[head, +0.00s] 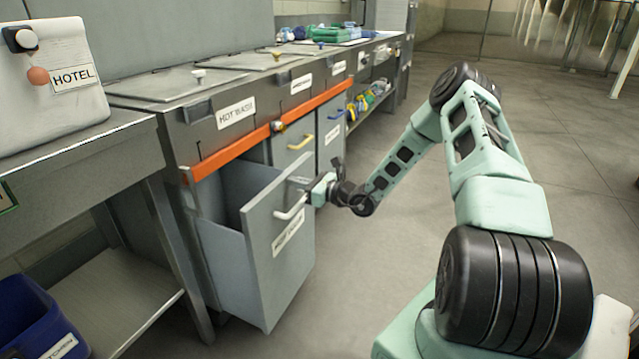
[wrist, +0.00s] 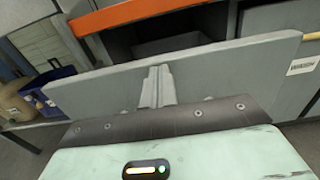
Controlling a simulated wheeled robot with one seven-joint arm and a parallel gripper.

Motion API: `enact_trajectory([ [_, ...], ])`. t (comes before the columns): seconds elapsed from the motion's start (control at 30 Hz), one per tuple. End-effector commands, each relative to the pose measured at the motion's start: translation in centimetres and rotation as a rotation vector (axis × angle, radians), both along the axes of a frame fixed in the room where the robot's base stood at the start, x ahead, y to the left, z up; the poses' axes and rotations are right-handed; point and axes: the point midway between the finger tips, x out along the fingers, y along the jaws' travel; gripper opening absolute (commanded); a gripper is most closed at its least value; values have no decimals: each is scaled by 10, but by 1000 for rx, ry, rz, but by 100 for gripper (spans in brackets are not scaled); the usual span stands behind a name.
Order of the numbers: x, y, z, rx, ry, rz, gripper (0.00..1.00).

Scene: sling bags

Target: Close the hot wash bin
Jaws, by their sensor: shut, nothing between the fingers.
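The hot wash bin (head: 278,262) is a grey pull-out bin with a white handle (head: 291,208) and a label on its front. It stands pulled out from under the counter, below the HOT WASH sign (head: 235,113). Its open top shows empty dark space inside. My gripper (head: 305,184) is at the upper right of the bin front, close to the top edge. In the wrist view my shut fingers (wrist: 157,88) overlap the bin's front panel (wrist: 225,72). Whether they touch it I cannot tell. Nothing shows between the fingers.
An orange strip (head: 262,133) runs along the counter. Another bin (head: 293,146) with a yellow handle sits flush to the right. A blue tub (head: 38,318) stands at the lower left, below a side table with a HOTEL bag (head: 50,80). The floor in front is clear.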

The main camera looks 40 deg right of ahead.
Motion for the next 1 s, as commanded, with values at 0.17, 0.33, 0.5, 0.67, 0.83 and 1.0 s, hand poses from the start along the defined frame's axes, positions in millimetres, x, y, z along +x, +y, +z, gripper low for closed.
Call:
enact_trajectory([
  [0.17,48,21,1,0,-2,3,0],
  [0.33,91,39,0,0,-2,2,0],
  [0.5,128,54,-1,-1,-3,2,0],
  [0.67,155,64,-1,0,-2,0,0],
  [0.83,173,71,-1,-1,-2,0,0],
  [1.0,182,75,0,-1,0,0,0],
])
